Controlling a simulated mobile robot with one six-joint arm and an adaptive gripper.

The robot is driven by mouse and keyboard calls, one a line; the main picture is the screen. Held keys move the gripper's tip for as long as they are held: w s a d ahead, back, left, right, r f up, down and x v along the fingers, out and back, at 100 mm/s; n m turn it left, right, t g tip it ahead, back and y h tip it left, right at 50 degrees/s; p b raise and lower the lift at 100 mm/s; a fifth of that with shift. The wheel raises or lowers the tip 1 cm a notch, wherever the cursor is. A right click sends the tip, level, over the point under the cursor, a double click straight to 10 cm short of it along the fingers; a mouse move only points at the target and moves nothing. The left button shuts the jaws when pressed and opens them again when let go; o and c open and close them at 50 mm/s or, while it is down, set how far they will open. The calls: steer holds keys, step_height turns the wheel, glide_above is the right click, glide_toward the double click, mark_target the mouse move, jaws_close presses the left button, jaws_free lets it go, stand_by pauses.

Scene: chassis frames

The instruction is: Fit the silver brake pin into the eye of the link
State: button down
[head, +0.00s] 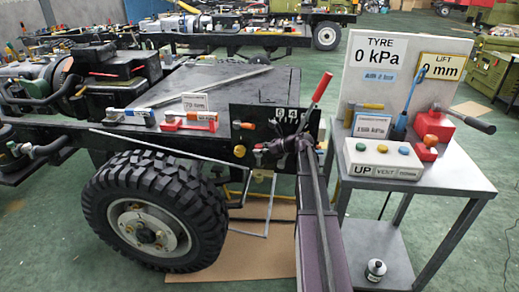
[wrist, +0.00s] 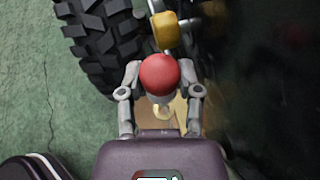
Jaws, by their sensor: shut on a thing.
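My gripper (head: 287,146) is at the dark panel on the chassis side, next to the wheel. In the wrist view my gripper (wrist: 160,76) has one grey finger on each side of a round red end (wrist: 160,73), and it is shut on this red-ended thing. In the head view a lever with a red grip (head: 321,88) rises at the gripper; it looks like the same thing, seen end-on from the wrist. The hold itself is partly hidden by the red end. I cannot make out the silver brake pin or the eye of the link in either view.
The large tyre (head: 155,211) stands just left of my gripper and shows in the wrist view (wrist: 103,40). A yellow knob (wrist: 165,30) is just beyond the red end. The grey stand (head: 430,186) with its control box is at right. Green floor (head: 45,235) is clear at front left.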

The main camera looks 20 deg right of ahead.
mark_target(260, 155)
steer(key=shift+f+b, duration=1.7)
steer(key=shift+f, duration=0.25)
step_height(260, 155, down, 6)
steer(key=b, duration=0.6)
stand_by(3.3)
steer(key=shift+c, duration=1)
jaws_free()
steer(key=shift+f, duration=0.1)
steer(key=shift+r, duration=0.2)
step_height(260, 155, up, 12)
steer(key=p, duration=1.1)
steer(key=shift+f+p, duration=0.25)
steer(key=shift+p, duration=0.1)
